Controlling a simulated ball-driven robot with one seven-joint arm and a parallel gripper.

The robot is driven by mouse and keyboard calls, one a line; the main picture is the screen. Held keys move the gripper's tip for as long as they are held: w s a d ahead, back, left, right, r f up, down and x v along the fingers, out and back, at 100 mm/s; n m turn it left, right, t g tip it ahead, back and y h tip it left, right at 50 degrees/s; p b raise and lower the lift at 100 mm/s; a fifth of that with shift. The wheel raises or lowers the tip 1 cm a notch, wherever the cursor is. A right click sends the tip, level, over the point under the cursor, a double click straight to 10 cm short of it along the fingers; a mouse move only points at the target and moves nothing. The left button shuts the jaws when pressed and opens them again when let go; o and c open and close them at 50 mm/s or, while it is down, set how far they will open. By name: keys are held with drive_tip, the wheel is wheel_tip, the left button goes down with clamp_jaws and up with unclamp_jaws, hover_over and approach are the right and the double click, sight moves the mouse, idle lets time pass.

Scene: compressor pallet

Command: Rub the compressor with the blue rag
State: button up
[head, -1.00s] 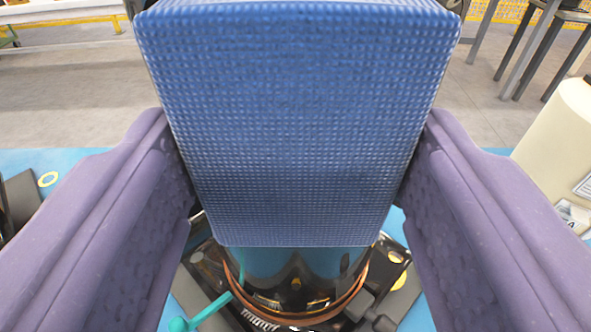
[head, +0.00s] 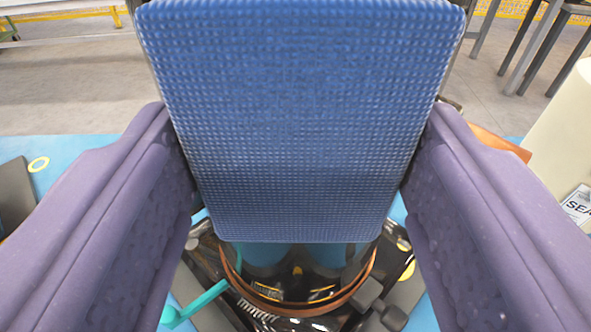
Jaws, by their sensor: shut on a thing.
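The blue rag (head: 305,120) is a textured, block-like pad that fills the upper middle of the head view. My gripper (head: 300,165) is shut on it, with one purple finger on each side. Below the rag's lower edge shows a dark, glossy round body with a copper-coloured ring (head: 300,308), which looks like the compressor (head: 275,262). The rag hides most of its upper part. I cannot tell whether the rag touches it.
A blue surface (head: 90,160) lies around the compressor. A cream container (head: 565,140) with a label stands at the right. An orange piece (head: 497,143) sits behind the right finger. A teal-handled brush (head: 195,305) lies at the lower left. Grey floor shows beyond.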

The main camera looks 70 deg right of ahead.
drive_tip(key=shift+r, duration=0.1)
drive_tip(key=shift+f+p+v, duration=0.2)
drive_tip(key=shift+p+v, duration=0.1)
drive_tip(key=shift+v, duration=1.1)
drive_tip(key=shift+f+p+v, duration=0.15)
drive_tip(key=shift+p+v, duration=0.15)
drive_tip(key=shift+v, duration=1.1)
drive_tip(key=shift+a, duration=0.15)
drive_tip(key=shift+f+p+v, duration=0.15)
drive_tip(key=shift+v, duration=0.6)
drive_tip(key=shift+f+p+v, duration=0.15)
drive_tip(key=shift+v, duration=0.55)
